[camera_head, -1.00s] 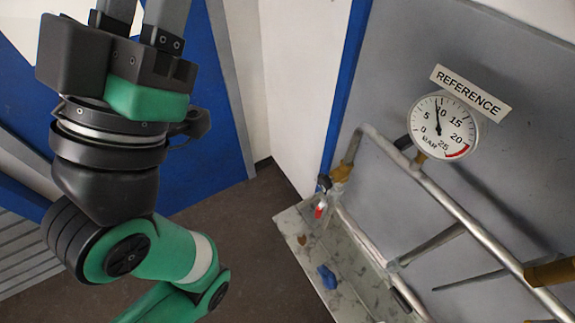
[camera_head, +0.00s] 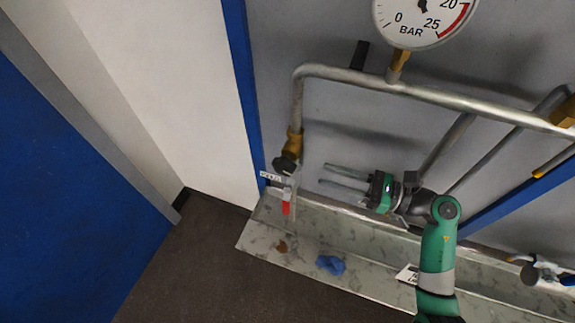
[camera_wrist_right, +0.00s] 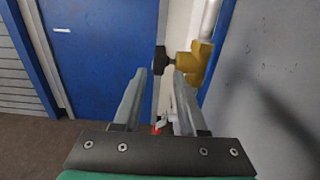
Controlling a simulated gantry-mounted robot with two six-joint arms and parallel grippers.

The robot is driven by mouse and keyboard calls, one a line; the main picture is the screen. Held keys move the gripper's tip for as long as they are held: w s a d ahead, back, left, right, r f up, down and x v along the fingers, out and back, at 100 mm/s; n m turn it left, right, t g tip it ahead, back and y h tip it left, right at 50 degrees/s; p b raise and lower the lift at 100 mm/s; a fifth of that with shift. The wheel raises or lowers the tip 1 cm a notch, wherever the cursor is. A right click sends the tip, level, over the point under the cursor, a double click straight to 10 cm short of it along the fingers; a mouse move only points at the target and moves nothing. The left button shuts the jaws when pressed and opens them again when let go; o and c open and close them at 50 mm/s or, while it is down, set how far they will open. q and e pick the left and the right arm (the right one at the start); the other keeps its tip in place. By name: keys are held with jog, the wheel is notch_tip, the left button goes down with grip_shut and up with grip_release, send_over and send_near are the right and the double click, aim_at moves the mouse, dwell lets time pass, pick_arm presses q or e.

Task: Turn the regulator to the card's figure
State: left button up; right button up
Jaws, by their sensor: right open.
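My right gripper (camera_head: 325,175) is open and empty, its two parallel fingers pointing left in the head view. Just left of its tips, apart from them, is a brass regulator body (camera_head: 294,143) with a black knob (camera_head: 286,164) at the pipe's lower end. In the right wrist view the black knob (camera_wrist_right: 160,60) lies ahead, between and beyond the fingertips. The brass body (camera_wrist_right: 197,62) is right of it. A round BAR gauge (camera_head: 417,28) is cut off at the top; its reading cannot be told. A white card (camera_head: 407,274) is partly hidden by my arm; its figure is unreadable.
A red-handled tap (camera_head: 285,207) hangs below the knob, with a small label above it. A blue crumpled thing (camera_head: 330,264) lies on the marbled ledge (camera_head: 365,280). A metal pipe (camera_head: 345,74) runs above my gripper. Floor at lower left is clear.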

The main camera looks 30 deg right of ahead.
aim_at(294, 167)
jog(key=x, duration=1)
grip_shut()
